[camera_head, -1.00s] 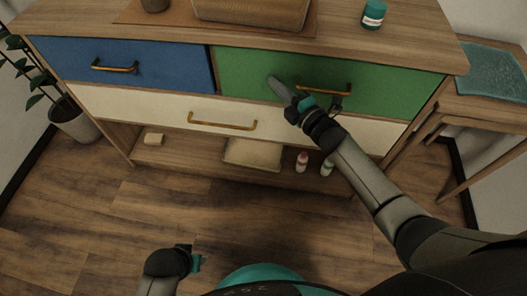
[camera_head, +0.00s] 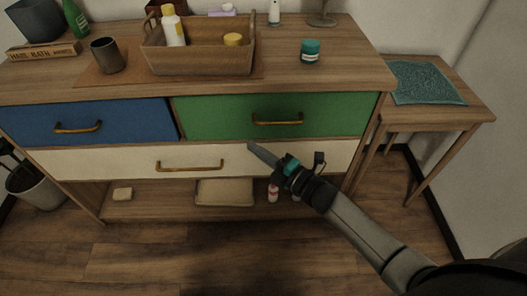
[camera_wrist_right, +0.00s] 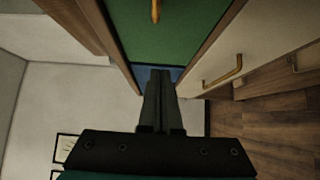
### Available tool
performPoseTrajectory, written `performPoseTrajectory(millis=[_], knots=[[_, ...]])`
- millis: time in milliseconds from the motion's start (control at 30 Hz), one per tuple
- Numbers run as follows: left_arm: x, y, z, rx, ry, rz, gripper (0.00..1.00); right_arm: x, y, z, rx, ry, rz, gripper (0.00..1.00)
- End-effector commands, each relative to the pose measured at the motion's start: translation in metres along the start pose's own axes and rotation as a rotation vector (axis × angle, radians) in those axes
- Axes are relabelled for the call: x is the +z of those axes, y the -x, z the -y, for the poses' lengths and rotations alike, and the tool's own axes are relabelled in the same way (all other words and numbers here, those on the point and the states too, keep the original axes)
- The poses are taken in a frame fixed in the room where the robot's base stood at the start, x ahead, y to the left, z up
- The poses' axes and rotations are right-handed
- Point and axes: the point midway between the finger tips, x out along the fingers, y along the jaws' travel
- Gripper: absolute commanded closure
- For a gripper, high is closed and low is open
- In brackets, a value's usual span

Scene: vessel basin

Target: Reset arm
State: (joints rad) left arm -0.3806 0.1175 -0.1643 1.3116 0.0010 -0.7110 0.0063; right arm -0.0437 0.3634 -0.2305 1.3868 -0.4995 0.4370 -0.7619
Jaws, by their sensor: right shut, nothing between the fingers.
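My right gripper (camera_head: 256,150) reaches in from the lower right in the head view. Its fingers are together and empty, in front of the cream drawer (camera_head: 110,163) just below the green drawer (camera_head: 220,118). In the right wrist view the shut fingers (camera_wrist_right: 161,75) point toward the drawer fronts, with the green drawer (camera_wrist_right: 180,25) above them in the picture. I cannot tell if the fingertips touch the front. The left gripper is out of view.
The blue drawer (camera_head: 110,121) and the other drawers look shut, with brass handles. A basket (camera_head: 205,61), a dark cup (camera_head: 107,56) and a teal jar (camera_head: 310,51) stand on top. A side table (camera_head: 455,112) stands right. Floor in front is clear.

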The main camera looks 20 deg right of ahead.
Motion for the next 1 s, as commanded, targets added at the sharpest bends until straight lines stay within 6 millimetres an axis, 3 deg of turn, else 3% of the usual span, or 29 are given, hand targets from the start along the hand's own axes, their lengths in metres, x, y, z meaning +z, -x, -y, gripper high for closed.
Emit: performPoseTrajectory(millis=[200,467,567,667,767,867,1000], knots=[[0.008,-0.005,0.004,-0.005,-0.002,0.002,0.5,0.0,0.021,0.0,-0.001,-0.001,0.0,1.0],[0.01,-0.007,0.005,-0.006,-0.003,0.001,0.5,0.0,0.025,0.0,0.001,-0.001,0.0,1.0],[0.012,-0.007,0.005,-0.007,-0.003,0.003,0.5,0.003,0.027,0.009,-0.023,-0.036,0.02,1.0],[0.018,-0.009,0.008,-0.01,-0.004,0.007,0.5,0.011,0.039,0.041,-0.104,-0.165,0.096,1.0],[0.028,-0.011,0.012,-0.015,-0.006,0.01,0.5,0.019,0.067,0.097,-0.238,-0.381,0.236,1.0],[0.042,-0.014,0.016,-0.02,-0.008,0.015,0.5,0.018,0.111,0.159,-0.383,-0.625,0.417,1.0],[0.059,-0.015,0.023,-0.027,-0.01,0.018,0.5,-0.002,0.187,0.234,-0.563,-0.925,0.686,1.0]])
